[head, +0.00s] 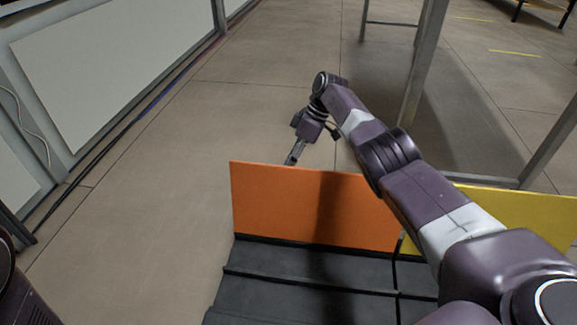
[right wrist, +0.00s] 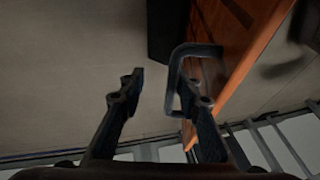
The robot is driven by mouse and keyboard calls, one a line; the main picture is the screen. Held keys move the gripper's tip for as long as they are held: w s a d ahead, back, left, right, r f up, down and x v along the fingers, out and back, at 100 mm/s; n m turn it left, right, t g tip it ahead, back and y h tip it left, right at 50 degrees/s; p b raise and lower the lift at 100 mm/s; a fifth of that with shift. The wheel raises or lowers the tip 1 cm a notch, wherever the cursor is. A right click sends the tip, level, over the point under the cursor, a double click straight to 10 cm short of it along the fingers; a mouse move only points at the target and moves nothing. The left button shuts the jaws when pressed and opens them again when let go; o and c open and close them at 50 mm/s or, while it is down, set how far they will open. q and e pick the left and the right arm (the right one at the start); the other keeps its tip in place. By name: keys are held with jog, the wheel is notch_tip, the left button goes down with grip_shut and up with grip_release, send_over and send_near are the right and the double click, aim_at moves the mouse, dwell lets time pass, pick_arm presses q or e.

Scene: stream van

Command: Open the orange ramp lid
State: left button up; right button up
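The orange ramp lid (head: 310,208) stands upright in the head view, at the far edge of the dark ribbed ramp (head: 290,272). In the right wrist view its orange panel (right wrist: 245,60) runs along the upper right, with a dark loop handle (right wrist: 196,48) on it. My right arm reaches over the lid. My right gripper (head: 293,155) is behind its top edge. In the right wrist view the gripper (right wrist: 160,78) is open, one finger overlapping the handle loop; I cannot tell whether they touch. My left gripper is out of view.
A yellow panel (head: 520,213) stands right of the orange lid, partly behind my arm. A grey metal frame (head: 425,65) rises beyond it. A white-panelled wall (head: 110,65) with cables at its foot is on the left. The floor (head: 180,160) between is clear.

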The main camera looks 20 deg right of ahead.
jog(key=v, duration=1.1)
jog(key=shift+d+r, duration=0.25)
jog(key=shift+r, duration=0.05)
